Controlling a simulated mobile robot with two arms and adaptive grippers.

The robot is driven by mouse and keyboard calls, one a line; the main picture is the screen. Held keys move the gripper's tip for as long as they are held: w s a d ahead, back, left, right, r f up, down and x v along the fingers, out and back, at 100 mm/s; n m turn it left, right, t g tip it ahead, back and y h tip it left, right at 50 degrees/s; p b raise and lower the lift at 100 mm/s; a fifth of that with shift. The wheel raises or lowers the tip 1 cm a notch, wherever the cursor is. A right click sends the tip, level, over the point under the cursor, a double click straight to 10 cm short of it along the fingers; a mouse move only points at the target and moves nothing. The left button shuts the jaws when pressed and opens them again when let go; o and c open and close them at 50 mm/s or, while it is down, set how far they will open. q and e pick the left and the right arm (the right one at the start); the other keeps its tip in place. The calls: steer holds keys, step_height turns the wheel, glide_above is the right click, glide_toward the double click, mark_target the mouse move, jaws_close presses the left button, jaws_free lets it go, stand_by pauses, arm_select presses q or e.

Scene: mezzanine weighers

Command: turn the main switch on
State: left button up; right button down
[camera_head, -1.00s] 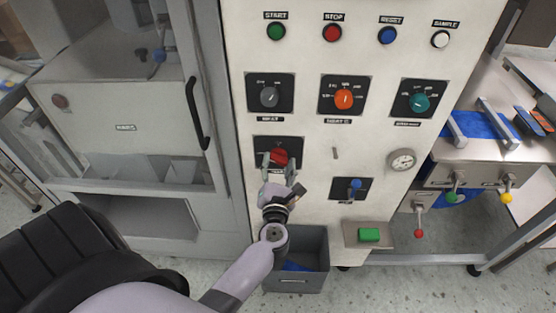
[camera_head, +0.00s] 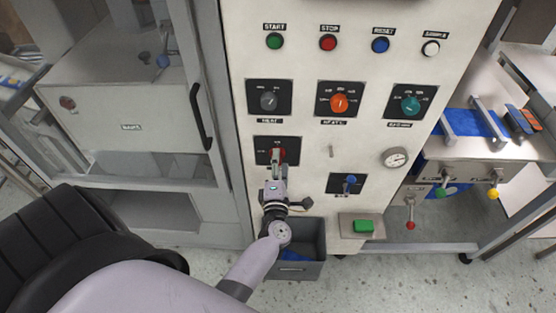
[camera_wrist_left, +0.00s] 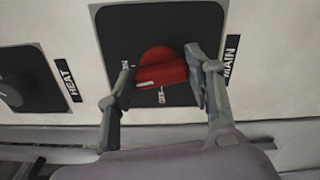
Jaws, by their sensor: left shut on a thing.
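The main switch is a red knob (camera_head: 283,153) on a black plate (camera_head: 262,142) low on the white panel. In the left wrist view the red knob (camera_wrist_left: 165,68) sits beside a label reading MAIN (camera_wrist_left: 232,58). My left gripper (camera_head: 277,157) is shut on the knob, with one finger on each side, as the left wrist view shows. The fingers hide part of the knob in the head view. My right gripper is not in view.
The heat knob (camera_head: 268,101) is just above, with orange (camera_head: 339,103) and teal (camera_head: 410,107) knobs to its right. A blue-handled switch (camera_head: 350,180) is to the right of my gripper. A grey bin (camera_head: 300,271) stands below, and a cabinet with a black handle (camera_head: 201,117) at left.

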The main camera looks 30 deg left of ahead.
arm_select(q)
steer(key=shift+m+p, duration=0.4)
steer(key=shift+m, duration=0.7)
steer(key=shift+f, duration=0.1)
steer(key=o, duration=1.2)
steer(key=shift+c, duration=0.2)
